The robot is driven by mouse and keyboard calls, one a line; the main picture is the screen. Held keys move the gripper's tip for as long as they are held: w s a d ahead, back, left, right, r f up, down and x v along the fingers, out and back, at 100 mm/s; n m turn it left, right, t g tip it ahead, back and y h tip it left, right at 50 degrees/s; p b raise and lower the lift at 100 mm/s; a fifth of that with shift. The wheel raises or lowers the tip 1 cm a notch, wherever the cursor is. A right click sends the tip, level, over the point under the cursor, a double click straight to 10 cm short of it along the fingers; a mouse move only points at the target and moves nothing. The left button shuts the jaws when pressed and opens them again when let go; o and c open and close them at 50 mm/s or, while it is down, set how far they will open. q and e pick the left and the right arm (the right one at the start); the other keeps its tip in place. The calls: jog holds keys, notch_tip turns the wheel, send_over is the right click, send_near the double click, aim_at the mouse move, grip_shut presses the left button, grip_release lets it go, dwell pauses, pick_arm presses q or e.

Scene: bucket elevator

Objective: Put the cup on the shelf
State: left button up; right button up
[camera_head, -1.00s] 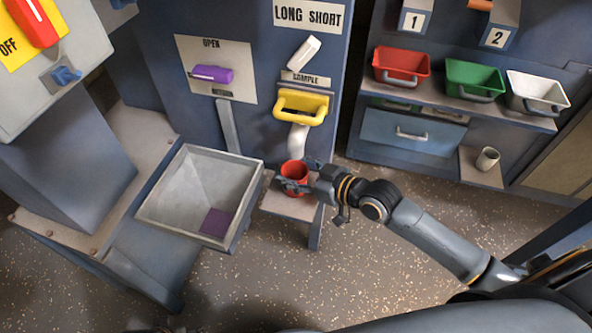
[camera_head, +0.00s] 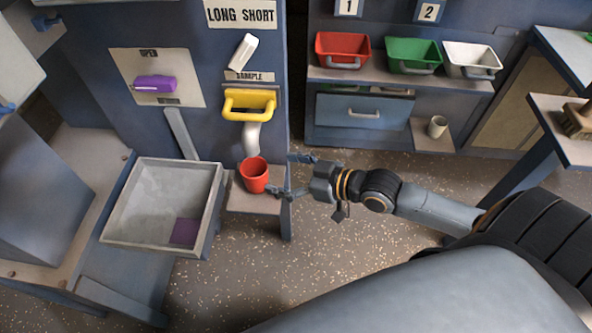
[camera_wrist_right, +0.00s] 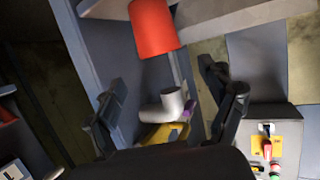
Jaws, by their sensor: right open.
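A red cup (camera_head: 254,174) stands upright on a small grey ledge (camera_head: 252,205) below the spout of the blue cabinet. The cup also shows at the top of the right wrist view (camera_wrist_right: 155,30). My right gripper (camera_head: 290,175) is open and empty just right of the cup, its fingers spread toward it. In the right wrist view the fingers (camera_wrist_right: 165,90) are apart with nothing held between them, and the cup lies beyond them. A small beige cup (camera_head: 437,127) stands on a low ledge at the right. My left gripper is not in view.
A grey square hopper (camera_head: 210,190) is left of the ledge. A yellow handle (camera_head: 249,103) and white spout (camera_head: 251,138) are above the red cup. A shelf (camera_head: 400,80) holds red, green and white bins. The speckled floor is open between the cabinets.

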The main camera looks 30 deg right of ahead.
jog(key=s+d+f+m+g+h, duration=0.1)
jog(key=s+d+f+h, duration=0.15)
jog(key=f, duration=0.45)
jog(key=s+d+f+m+g+h, duration=0.1)
jog(key=s+f+g, duration=0.15)
jog(key=f, duration=0.35)
jog(key=s+d+f+m+g+h, duration=0.1)
jog(key=s+f+h, duration=0.15)
jog(key=f, duration=0.45)
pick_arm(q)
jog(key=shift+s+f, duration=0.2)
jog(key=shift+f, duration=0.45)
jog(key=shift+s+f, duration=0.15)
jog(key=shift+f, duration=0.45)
pick_arm(e)
jog(key=s+a+f+m+g+h, duration=0.1)
jog(key=s+a+f+g, duration=0.2)
jog(key=s+f, duration=0.6)
jog(key=shift+s+a+f+m+g+h, duration=0.2)
jog(key=shift+s+a+m+g+h, duration=0.15)
jog(key=shift+s+g, duration=0.45)
